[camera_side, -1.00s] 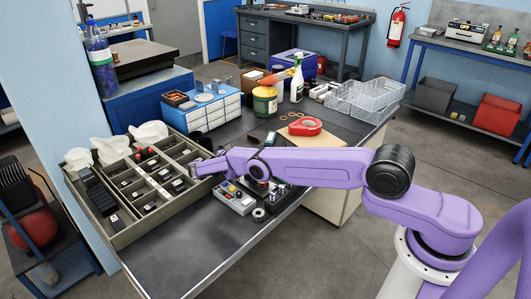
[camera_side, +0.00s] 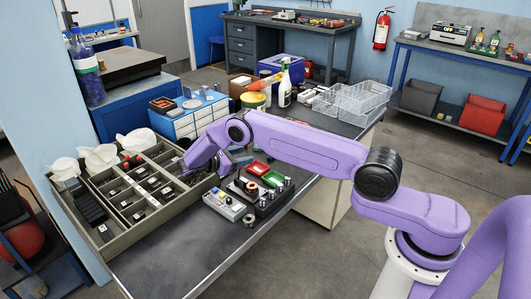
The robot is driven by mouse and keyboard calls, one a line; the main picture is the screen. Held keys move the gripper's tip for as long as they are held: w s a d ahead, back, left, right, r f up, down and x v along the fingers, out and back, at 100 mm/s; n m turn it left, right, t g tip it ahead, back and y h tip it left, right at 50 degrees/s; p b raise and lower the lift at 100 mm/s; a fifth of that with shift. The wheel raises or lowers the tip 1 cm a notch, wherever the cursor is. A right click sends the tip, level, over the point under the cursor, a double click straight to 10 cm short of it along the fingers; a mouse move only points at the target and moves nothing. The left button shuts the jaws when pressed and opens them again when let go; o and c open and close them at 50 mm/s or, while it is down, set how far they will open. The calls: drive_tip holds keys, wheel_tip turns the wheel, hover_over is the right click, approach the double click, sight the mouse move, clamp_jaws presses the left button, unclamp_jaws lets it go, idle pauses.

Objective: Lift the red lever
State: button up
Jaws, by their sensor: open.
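A black device (camera_side: 268,207) with silver posts stands on the bench. A flat red piece (camera_side: 258,168) and a flat green piece (camera_side: 273,179) show at its back; the red piece may be the red lever, but it is too small to be sure. My gripper (camera_side: 187,172) is open, at the right side of the compartment tray, to the left of the device and apart from the red piece. Its fingertips are small and partly lost against the dark tray.
The grey compartment tray (camera_side: 110,245) holds small black parts, some with red tops. A grey control box (camera_side: 224,205) sits left of the device, with a metal ring (camera_side: 248,220) in front. Wire baskets (camera_side: 350,98) and a spray bottle (camera_side: 285,85) stand behind. The front bench is clear.

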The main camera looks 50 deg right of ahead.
drive_tip(key=s+a+r, duration=0.1)
drive_tip(key=s+r, duration=0.6)
drive_tip(key=s, duration=0.4)
drive_tip(key=shift+s+a, duration=0.15)
drive_tip(key=shift+s, duration=0.1)
